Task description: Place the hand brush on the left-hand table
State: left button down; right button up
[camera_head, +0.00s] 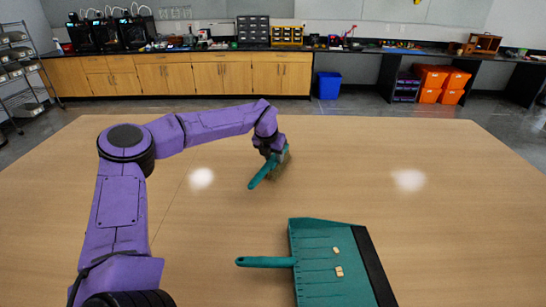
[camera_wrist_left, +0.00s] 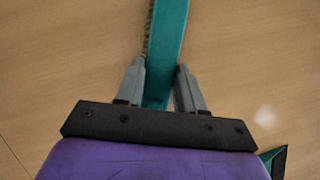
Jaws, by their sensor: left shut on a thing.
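The hand brush (camera_head: 261,173) has a teal handle and tan bristles. My left gripper (camera_head: 270,150) is shut on it near the middle of the wooden surface. In the left wrist view the teal brush (camera_wrist_left: 168,35) runs up from between the two grey fingers of the gripper (camera_wrist_left: 160,88), bristles along its left side. I cannot tell if the brush touches the wood. A thin seam splits the surface into a left-hand table (camera_head: 60,190) and a right-hand table (camera_head: 440,220). The brush is right of the seam. My right gripper is not in view.
A teal dustpan (camera_head: 310,240) with a black lip and small tan blocks lies at the near edge, its handle pointing left. Its corner shows in the left wrist view (camera_wrist_left: 272,160). The tabletop is otherwise clear. Cabinets (camera_head: 195,75) and a blue bin (camera_head: 329,85) stand far behind.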

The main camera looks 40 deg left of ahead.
aim_at(267, 164)
pick_arm(q)
jog(key=shift+s+d+f, duration=0.1)
jog(key=shift+s+f, duration=0.1)
jog(key=shift+f, duration=0.3)
jog(key=c, duration=0.9)
grip_release()
jog(key=shift+f, duration=0.1)
jog(key=shift+o, duration=1)
jog(key=shift+w, duration=0.1)
jog(key=shift+w+a+f, duration=0.1)
jog(key=shift+a+f, duration=0.05)
jog(key=shift+a, duration=0.1)
jog(key=shift+r, duration=0.3)
jog(key=shift+d+r+p, duration=0.15)
jog(key=shift+r+p, duration=0.4)
jog(key=shift+r, duration=0.05)
jog(key=b+v, duration=0.2)
jog(key=v, duration=1)
